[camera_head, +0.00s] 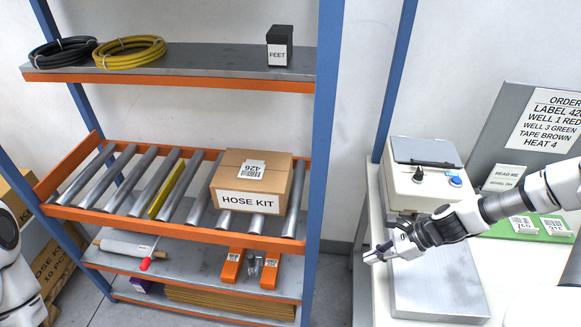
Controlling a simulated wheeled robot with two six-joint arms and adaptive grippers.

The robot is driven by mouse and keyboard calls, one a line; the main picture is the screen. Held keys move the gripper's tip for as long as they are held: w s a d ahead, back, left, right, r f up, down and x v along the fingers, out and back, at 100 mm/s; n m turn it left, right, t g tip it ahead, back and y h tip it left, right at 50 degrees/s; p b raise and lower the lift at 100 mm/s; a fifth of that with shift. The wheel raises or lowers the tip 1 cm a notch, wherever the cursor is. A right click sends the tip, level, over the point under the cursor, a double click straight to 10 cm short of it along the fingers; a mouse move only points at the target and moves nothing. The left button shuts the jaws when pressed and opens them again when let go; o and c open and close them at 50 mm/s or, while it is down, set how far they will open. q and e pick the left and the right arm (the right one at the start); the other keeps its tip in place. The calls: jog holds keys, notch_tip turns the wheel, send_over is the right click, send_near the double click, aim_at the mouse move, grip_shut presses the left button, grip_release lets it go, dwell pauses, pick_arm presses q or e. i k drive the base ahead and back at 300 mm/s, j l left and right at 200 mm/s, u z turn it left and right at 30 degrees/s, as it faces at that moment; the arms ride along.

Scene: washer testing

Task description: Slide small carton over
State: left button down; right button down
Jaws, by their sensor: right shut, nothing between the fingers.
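A small brown carton (252,181) labelled "HOSE KIT" sits upright on the roller shelf (112,190), at its right end near the blue post. A white label with "426" is on its top. My right gripper (377,255) is shut and empty. It is to the right of the rack, over the left edge of the white bench, apart from the carton. Part of my left arm shows at the left edge, but its gripper is out of view.
A yellow strip (171,187) lies between rollers left of the carton. Blue rack posts (328,120) stand between carton and bench. A beige machine (421,176) and grey metal plate (435,280) are on the bench.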

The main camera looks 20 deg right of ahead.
aim_at(269, 195)
jog(key=i+l, duration=0.1)
jog(key=i, duration=0.4)
jog(key=i+l, duration=0.15)
jog(key=i, duration=0.4)
